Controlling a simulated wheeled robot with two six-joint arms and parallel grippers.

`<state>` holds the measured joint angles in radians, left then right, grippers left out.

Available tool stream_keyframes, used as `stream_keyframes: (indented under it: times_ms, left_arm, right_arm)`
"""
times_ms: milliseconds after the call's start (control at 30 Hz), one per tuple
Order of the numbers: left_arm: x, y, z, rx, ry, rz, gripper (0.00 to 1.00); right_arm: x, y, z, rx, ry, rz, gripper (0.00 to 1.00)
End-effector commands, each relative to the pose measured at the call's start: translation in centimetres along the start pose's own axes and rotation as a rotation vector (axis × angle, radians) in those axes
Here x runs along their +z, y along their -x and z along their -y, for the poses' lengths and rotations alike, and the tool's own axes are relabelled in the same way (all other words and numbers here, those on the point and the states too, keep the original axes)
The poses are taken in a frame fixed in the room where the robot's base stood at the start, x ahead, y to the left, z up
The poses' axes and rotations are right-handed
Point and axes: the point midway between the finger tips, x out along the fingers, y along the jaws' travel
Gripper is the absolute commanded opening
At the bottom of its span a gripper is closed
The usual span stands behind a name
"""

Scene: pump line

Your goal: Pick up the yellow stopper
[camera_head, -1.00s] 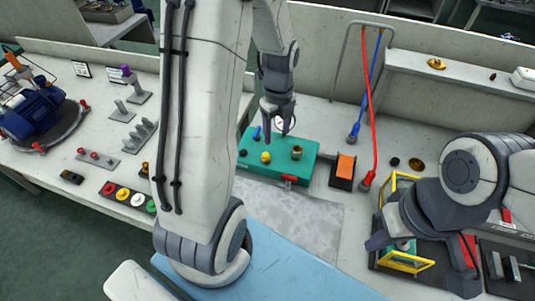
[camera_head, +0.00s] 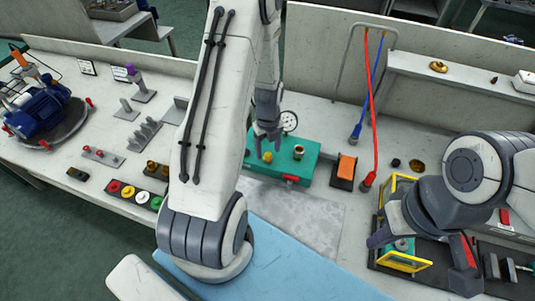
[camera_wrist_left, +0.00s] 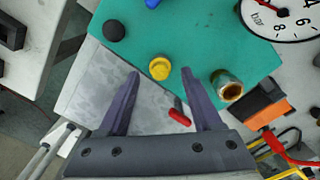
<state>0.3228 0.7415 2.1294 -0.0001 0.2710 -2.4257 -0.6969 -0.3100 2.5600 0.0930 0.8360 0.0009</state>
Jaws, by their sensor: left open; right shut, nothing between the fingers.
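The yellow stopper (camera_head: 267,157) sits on top of the green box (camera_head: 309,165). In the left wrist view the stopper (camera_wrist_left: 160,68) shows as a round yellow cap on the green top (camera_wrist_left: 200,35). My left gripper (camera_head: 268,140) is open and points down above the stopper. In the left wrist view the stopper appears between the tips of my left gripper (camera_wrist_left: 162,75), slightly beyond them; I see no contact. My right gripper (camera_head: 379,239) is shut and empty by the yellow frame at the right, partly hidden by its own arm.
A brass fitting (camera_head: 299,152) stands right of the stopper. A black cap (camera_wrist_left: 114,30), a red lever (camera_wrist_left: 179,117) and a gauge (camera_wrist_left: 284,15) are also close. An orange-topped block (camera_head: 346,167) and a red hose (camera_head: 370,120) stand further right. The grey mat (camera_head: 300,215) in front is clear.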

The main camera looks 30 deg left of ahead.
Motion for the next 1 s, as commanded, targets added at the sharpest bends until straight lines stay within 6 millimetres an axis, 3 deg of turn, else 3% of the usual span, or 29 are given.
stream_keyframes:
  times_ms: [133, 400, 567, 600, 1000]
  left_arm:
    - [0.0, -1.3, 0.0, 0.001, 0.0, -0.001, 0.66]
    - [0.0, -1.6, 0.0, -0.001, 0.0, 0.001, 0.66]
    - [0.0, -1.6, 0.0, 0.0, 0.0, 0.0, 0.05]
    - [0.0, -1.6, 0.0, 0.0, 0.0, 0.0, 0.0]
    - [0.0, -1.6, -0.1, 0.001, 0.001, -0.001, 0.0]
  right_arm:
    - [0.0, 0.3, 0.0, 0.0, 0.0, 0.0, 0.0]
    - [0.0, 0.3, 0.0, 0.0, 0.0, 0.0, 0.0]
    - [0.0, 0.3, 0.0, 0.0, 0.0, 0.0, 0.0]
    - [0.0, 0.3, 0.0, 0.0, 0.0, 0.0, 0.0]
    - [0.0, 0.3, 0.0, 0.0, 0.0, 0.0, 0.0]
